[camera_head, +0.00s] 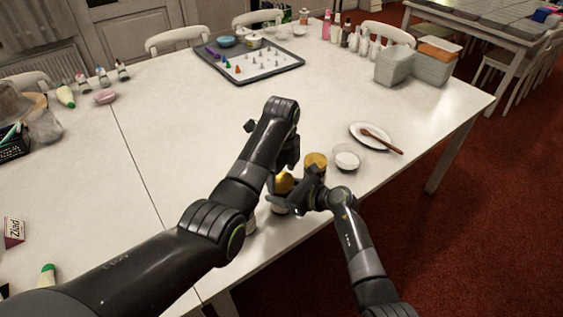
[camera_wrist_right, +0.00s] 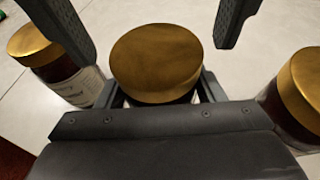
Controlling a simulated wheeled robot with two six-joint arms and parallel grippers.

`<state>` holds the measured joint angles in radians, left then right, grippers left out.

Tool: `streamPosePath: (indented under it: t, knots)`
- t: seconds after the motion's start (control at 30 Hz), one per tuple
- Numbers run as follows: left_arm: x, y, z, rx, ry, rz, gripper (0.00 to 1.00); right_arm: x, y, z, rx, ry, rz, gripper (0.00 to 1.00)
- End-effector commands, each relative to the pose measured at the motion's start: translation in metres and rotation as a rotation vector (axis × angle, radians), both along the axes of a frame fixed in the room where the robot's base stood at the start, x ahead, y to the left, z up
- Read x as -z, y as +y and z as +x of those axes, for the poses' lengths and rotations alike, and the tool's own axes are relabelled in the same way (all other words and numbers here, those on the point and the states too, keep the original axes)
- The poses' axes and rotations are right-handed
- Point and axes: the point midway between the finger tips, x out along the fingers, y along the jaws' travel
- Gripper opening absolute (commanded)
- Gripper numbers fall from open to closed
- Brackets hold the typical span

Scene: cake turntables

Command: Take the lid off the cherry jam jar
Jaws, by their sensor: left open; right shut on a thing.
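A jar with a gold lid (camera_wrist_right: 157,62) stands in the middle of the right wrist view, and its lid also shows in the head view (camera_head: 283,183). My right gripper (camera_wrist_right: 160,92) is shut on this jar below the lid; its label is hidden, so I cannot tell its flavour. My left gripper (camera_head: 286,160) is open above the jar. Its two spread fingers (camera_wrist_right: 145,22) show at the top of the right wrist view, apart from the lid. Two more gold-lidded jars stand either side: one at left (camera_wrist_right: 75,85) with a white label, one at right (camera_wrist_right: 304,85).
A bowl of white stuff (camera_head: 347,161) and a plate with a wooden spoon (camera_head: 357,131) stand right of the jars. A dark tray (camera_head: 285,66) with small coloured pieces lies further back. The table's front edge is close to the jars.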

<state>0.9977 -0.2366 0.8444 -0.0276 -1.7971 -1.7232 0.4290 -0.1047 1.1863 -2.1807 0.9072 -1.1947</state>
Motion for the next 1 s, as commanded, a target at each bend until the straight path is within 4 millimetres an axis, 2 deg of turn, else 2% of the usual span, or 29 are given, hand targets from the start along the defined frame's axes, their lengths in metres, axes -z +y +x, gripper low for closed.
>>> streamPosePath:
  t: [0.13,0.43,0.77,0.9,1.0]
  knots:
    - [0.0108,-0.0001,-0.0003,0.0,0.001,0.001,0.79,-0.0001,-0.0005,0.0004,0.001,-0.001,-0.001,0.0]
    - [0.0128,-0.0003,-0.0002,0.0,0.0,0.0,0.79,-0.0001,-0.0005,0.0004,0.001,-0.001,-0.001,0.0]
    - [0.0126,-0.0002,-0.0003,0.0,0.0,0.0,0.36,-0.0002,-0.0005,0.0004,0.001,-0.001,-0.001,0.0]
    - [0.0126,-0.0001,-0.0003,-0.021,0.0,0.0,0.34,-0.0002,-0.0005,0.0004,0.001,-0.001,-0.001,0.0]
    - [0.0126,-0.0001,-0.0003,-0.106,0.001,0.001,0.34,-0.0001,-0.0006,0.0005,0.001,-0.001,-0.001,0.0]
